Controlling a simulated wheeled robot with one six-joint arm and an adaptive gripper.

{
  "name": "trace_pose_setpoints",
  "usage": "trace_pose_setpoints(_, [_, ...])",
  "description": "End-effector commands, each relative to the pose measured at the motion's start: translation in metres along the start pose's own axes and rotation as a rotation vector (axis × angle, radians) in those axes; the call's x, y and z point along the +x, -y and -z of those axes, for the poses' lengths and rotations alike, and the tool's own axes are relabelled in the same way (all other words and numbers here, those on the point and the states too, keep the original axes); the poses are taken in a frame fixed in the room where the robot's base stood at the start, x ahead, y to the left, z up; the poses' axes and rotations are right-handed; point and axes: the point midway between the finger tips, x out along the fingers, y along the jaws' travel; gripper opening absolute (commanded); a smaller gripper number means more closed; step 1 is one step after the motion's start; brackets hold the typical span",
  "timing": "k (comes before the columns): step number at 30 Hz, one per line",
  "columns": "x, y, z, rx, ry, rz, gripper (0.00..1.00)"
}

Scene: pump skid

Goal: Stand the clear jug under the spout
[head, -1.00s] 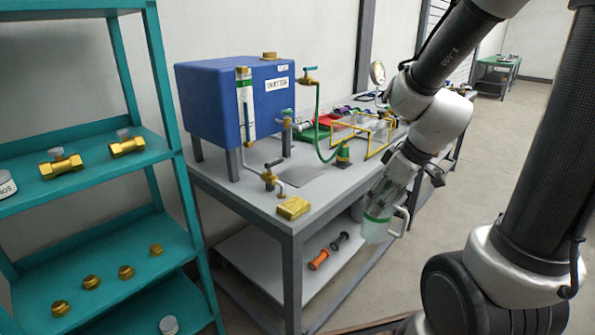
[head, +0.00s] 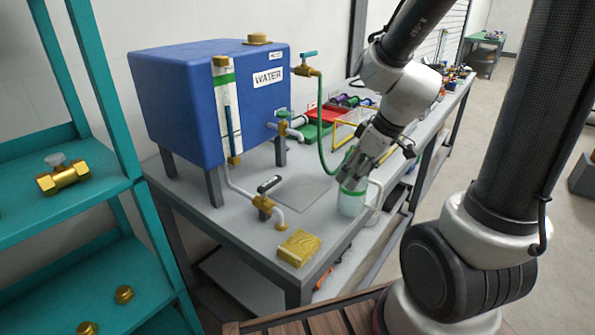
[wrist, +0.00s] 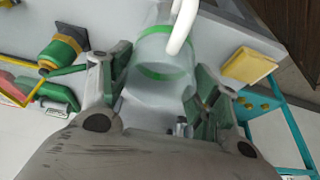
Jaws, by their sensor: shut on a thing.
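The clear jug (head: 351,204) has a green band and a white handle (head: 374,193). My gripper (head: 356,176) is shut on it from above and holds it roughly upright at the table's right edge. I cannot tell whether its base touches the table. In the wrist view the jug (wrist: 165,60) sits between both fingers of my gripper (wrist: 162,85), with its handle across the top. A grey pipe spout (head: 281,218) with a black-handled brass valve (head: 264,203) bends down at the table front, left of the jug. Another grey elbow outlet (head: 292,131) is at the tank.
A blue WATER tank (head: 205,105) stands on the grey table (head: 205,210). A flat grey plate (head: 303,192) lies between pipe and jug. A yellow sponge-like block (head: 298,248) is at the front corner. A green hose (head: 321,135) hangs behind the jug. Teal shelves (head: 105,100) stand left.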

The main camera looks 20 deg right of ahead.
Motion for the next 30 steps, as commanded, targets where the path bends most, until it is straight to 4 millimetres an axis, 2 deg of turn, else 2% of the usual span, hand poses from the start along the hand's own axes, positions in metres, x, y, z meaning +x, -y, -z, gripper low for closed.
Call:
trace_pose_setpoints(6, [0.025,0.002,0.058,-0.007,0.002,0.004,0.30])
trace_pose_setpoints(12, [0.043,0.002,0.102,-0.003,0.000,0.002,0.30])
trace_pose_setpoints(20, [0.051,0.001,0.122,-0.001,0.000,0.001,0.30])
trace_pose_setpoints(26, [0.064,0.002,0.153,-0.003,0.000,0.002,0.30])
trace_pose_setpoints(30, [0.077,0.001,0.146,0.000,0.001,0.001,0.30])
